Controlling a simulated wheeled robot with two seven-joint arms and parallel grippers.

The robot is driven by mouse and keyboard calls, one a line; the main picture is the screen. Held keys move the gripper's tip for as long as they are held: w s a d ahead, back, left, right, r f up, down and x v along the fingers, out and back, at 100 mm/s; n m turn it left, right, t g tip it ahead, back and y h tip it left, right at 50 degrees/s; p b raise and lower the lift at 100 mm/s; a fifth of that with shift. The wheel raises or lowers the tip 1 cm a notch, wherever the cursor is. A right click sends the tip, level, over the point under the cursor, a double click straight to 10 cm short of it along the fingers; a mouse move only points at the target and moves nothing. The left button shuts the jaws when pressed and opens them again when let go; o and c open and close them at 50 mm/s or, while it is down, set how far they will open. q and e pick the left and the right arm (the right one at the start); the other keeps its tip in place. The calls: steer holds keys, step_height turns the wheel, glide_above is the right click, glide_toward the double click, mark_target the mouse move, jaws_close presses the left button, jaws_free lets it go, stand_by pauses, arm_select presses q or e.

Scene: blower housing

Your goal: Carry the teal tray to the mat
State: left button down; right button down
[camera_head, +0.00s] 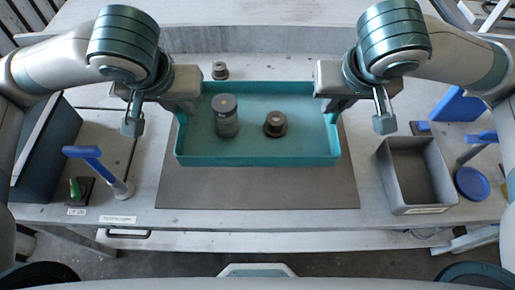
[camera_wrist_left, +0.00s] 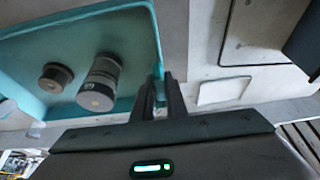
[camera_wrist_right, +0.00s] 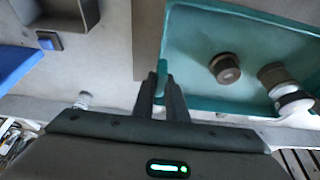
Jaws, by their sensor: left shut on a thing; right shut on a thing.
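The teal tray (camera_head: 258,161) is over the dark grey mat (camera_head: 250,195) in the head view; I cannot tell whether it touches the mat. A tall grey cylinder (camera_head: 225,117) and a short brown round part (camera_head: 275,124) stand inside it. My left gripper (camera_head: 183,112) is shut on the tray's left wall, and the left wrist view shows its fingers (camera_wrist_left: 160,98) at the teal rim. My right gripper (camera_head: 333,108) is shut on the right wall; its fingers (camera_wrist_right: 165,95) also show at the rim in the right wrist view. The mat shows in front and at both sides of the tray.
A small round part (camera_head: 220,70) stands behind the tray. At right are an empty grey bin (camera_head: 417,176), a blue disc (camera_head: 472,184) and a blue bin (camera_head: 458,106). At left are a blue-handled tool (camera_head: 88,154), a green-tipped item (camera_head: 77,189) and a dark bin (camera_head: 45,150).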

arm_select(q)
steer(key=shift+f, duration=0.35)
arm_select(e)
steer(key=shift+f, duration=0.35)
